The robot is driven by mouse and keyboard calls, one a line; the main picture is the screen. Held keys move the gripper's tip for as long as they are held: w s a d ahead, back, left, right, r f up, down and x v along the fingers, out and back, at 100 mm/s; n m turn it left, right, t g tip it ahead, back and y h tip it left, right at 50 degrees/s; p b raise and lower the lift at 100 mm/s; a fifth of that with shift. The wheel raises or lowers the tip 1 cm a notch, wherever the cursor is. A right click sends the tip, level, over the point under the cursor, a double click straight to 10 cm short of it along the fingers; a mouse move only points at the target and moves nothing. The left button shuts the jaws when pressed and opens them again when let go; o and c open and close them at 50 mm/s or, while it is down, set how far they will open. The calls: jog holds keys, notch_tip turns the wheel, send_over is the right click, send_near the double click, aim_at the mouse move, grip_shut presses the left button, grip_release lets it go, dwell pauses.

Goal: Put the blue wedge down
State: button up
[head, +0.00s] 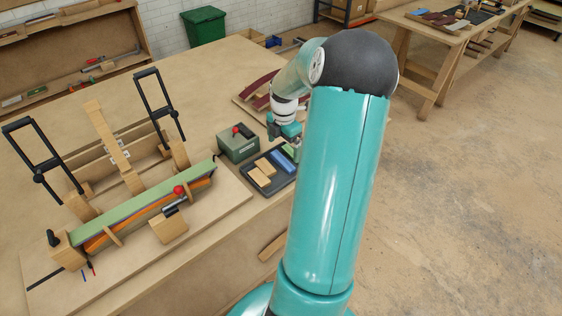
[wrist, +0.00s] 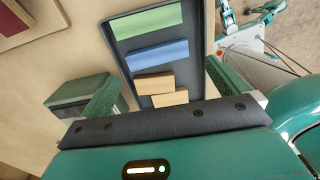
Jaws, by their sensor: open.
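The blue wedge (wrist: 158,55) lies in a dark tray (wrist: 121,58), between a green block (wrist: 147,20) and two wooden blocks (wrist: 155,84). In the head view the blue wedge (head: 281,160) shows in the tray (head: 284,181) near the bench's right edge. My gripper (wrist: 160,80) is open above the tray, its green fingers spread to either side with nothing held between them. In the head view my gripper (head: 285,136) is at the tray's far end, partly hidden behind my arm.
A green box with a red knob (head: 238,142) stands just left of the tray.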

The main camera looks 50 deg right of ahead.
aim_at(283, 160)
jog(key=f, duration=0.6)
jog(key=shift+w+f, duration=0.2)
jog(key=c, duration=0.8)
jog(key=shift+r, duration=0.1)
jog(key=shift+r, duration=0.4)
notch_tip(283, 160, up, 2)
jog(key=shift+r, duration=0.2)
jog(key=s+a+r, duration=0.9)
jog(key=a, duration=0.1)
jog(key=shift+s+a+r, duration=0.15)
jog(key=shift+a+r, duration=0.1)
jog(key=shift+r, duration=0.1)
